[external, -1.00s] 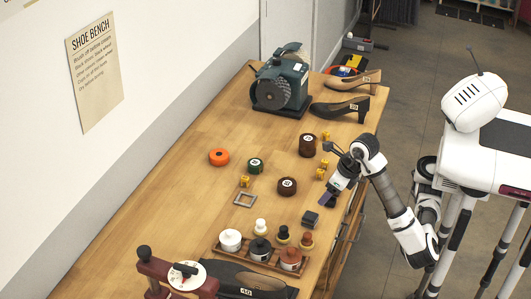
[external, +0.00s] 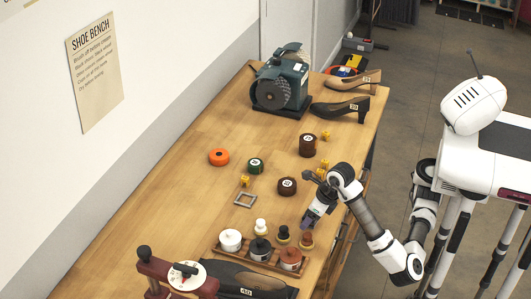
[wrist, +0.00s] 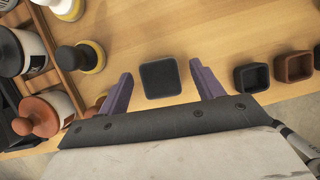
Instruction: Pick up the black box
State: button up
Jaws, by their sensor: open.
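The black box (wrist: 160,78) shows in the wrist view as a small dark square with rounded corners on the wooden bench (external: 190,160). My gripper (wrist: 161,82) is open, its two purple fingers on the left and right of the box with a gap on each side. In the external view my gripper (external: 311,217) is over the bench's right side, by the shoe-care tray, and hides the box there.
In the wrist view a dark open square cup (wrist: 252,77) and a brown one (wrist: 293,67) stand right of the box. The wooden tray (external: 221,249) with several jars and brushes is close on the left. The bench's right edge is near.

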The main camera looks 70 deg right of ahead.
jog(key=shift+w+f, duration=0.15)
jog(key=shift+f, duration=0.2)
jog(key=shift+c, duration=0.3)
jog(key=c, duration=1)
